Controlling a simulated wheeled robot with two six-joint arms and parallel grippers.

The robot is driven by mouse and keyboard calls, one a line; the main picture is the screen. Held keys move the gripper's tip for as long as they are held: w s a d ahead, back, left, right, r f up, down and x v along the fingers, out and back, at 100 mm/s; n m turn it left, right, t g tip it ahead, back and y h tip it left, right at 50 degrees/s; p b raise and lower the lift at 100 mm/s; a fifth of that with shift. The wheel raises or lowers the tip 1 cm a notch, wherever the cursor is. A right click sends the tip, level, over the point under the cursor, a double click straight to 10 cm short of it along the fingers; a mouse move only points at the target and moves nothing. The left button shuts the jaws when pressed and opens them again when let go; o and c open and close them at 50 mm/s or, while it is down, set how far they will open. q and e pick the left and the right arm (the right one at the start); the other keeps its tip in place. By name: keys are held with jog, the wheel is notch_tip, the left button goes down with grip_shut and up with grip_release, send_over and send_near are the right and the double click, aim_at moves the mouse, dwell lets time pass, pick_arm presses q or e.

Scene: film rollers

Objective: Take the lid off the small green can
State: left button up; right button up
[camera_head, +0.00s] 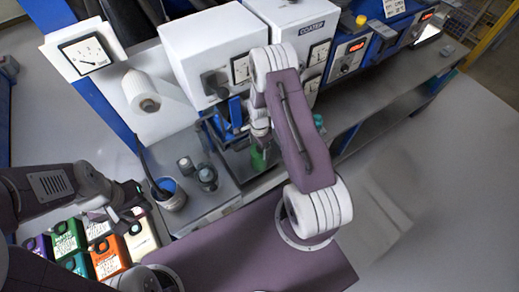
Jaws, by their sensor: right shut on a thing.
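A small green can (259,159) shows as a green patch just below my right gripper (258,143), beside the blue frame of the machine. My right gripper points down and is shut on the green can. Its fingertips and the can's top are mostly hidden by my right arm, so I cannot tell whether the grip is at the lid or the body. My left gripper (130,206) is apart from it, above the jerrycans at the left. Its fingers look spread and empty.
Several coloured jerrycans, one orange (109,258), stand at the lower left. A pot (169,194) with a dark stick and small dark jars (207,177) stand on the grey bench (215,205). White machine boxes (210,50) rise behind. The bench at the right (400,90) is clear.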

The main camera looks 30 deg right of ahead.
jog(key=shift+w+r, duration=0.1)
jog(key=shift+r+b, duration=0.35)
jog(key=r, duration=0.1)
jog(key=r+b, duration=0.1)
jog(key=s+d+r+b, duration=0.1)
jog(key=shift+r, duration=0.3)
jog(key=s+d+r+b, duration=0.2)
jog(key=s+d+r, duration=0.4)
jog(key=d, duration=0.2)
jog(key=shift+s+r+b, duration=0.3)
jog(key=shift+b, duration=0.05)
